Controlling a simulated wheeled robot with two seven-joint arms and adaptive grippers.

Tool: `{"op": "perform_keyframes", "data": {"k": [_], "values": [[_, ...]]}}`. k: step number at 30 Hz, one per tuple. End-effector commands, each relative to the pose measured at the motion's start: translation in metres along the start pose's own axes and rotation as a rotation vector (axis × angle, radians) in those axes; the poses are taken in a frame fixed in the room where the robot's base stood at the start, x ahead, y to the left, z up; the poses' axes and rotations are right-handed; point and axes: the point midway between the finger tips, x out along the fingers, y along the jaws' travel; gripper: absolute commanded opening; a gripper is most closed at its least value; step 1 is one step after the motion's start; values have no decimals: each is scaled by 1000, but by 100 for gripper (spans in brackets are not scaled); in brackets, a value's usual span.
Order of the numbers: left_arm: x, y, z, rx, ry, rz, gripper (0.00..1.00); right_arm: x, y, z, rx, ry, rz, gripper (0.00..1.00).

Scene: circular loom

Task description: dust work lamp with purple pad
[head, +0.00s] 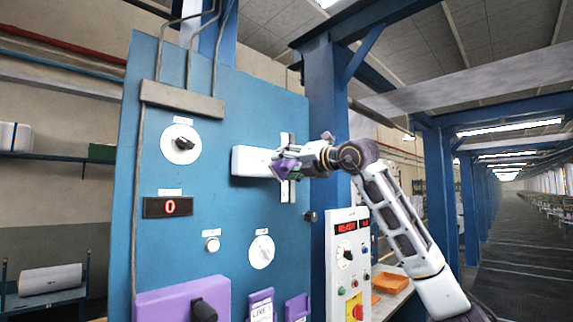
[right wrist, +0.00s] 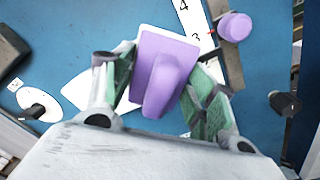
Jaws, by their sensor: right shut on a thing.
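The purple pad (head: 286,168) is in my right gripper (head: 300,163), in front of the blue panel. In the right wrist view the pad (right wrist: 165,72) shows its raised purple grip between the green-lined fingers of the gripper (right wrist: 163,88). A white box-like fixture (head: 252,162) on the panel, which looks like the work lamp, lies just left of and behind the pad. A white piece of it shows beside the pad in the right wrist view (right wrist: 76,92). I cannot tell whether pad and fixture touch. My left gripper is not in view.
A vertical numbered scale (right wrist: 196,20) with a purple knob (right wrist: 235,26) is close beside the pad. The blue panel (head: 220,215) carries dials, a red display (head: 168,207) and a purple box (head: 180,300). A white control box (head: 347,262) stands below my right arm.

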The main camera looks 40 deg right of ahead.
Motion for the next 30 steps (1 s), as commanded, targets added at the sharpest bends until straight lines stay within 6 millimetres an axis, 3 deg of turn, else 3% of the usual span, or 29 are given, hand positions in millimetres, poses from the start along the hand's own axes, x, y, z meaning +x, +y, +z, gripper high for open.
{"op": "perform_keyframes", "data": {"k": [17, 30], "values": [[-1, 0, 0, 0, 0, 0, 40, 1, 1, 0, 1, 0, 1, 38], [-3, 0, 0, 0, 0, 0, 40, 1, 15, -15, 0, 1, 1, 38]]}}
